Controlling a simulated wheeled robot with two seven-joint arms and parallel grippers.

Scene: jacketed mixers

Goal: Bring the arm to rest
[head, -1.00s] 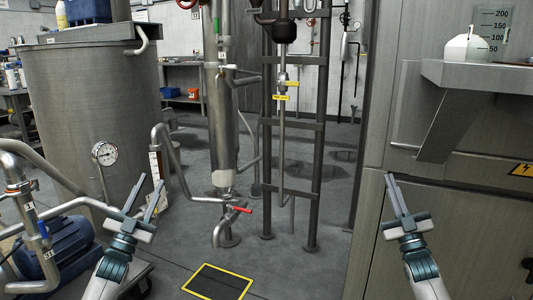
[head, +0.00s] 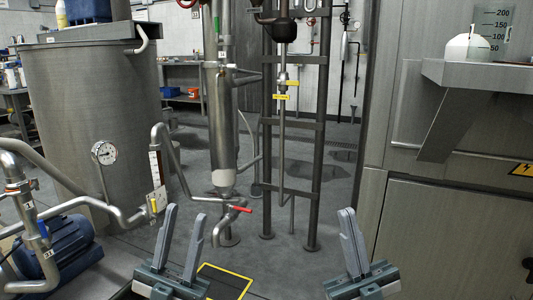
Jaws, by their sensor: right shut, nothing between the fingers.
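My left gripper (head: 184,213) is at the bottom of the head view, left of centre. Its two fingers point up and stand apart, with nothing between them. My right gripper (head: 347,213) is at the bottom, right of centre. Its fingers are together and empty, in front of the grey cabinet's left edge. Both grippers are in the air, and neither holds anything. Most of both arms is out of view below.
A pipe with a red-handled valve (head: 240,209) stands ahead. A grey cabinet (head: 455,235) and shelf (head: 480,76) are right.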

